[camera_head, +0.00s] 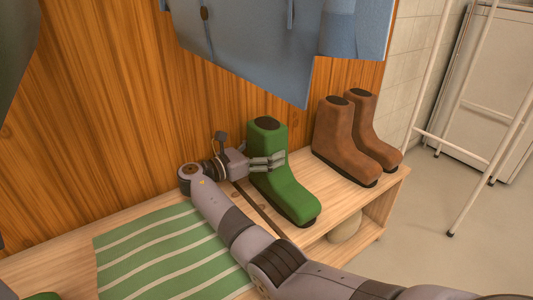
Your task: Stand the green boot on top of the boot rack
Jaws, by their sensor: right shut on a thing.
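The green boot (282,185) is upright over the left part of the boot rack's wooden top (335,200), its toe pointing to the lower right near the front edge. My right gripper (277,160) reaches it from the left and is shut on its shaft. The fingers cover part of the shaft. I cannot tell whether the sole fully touches the wood. My left gripper is not in view.
A pair of brown boots (337,139) stands to the right on the same top. A pale rounded thing (345,228) sits on the shelf below. A green striped mat (160,255) lies left. Blue clothing (270,45) hangs above. A white metal frame (460,150) stands right.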

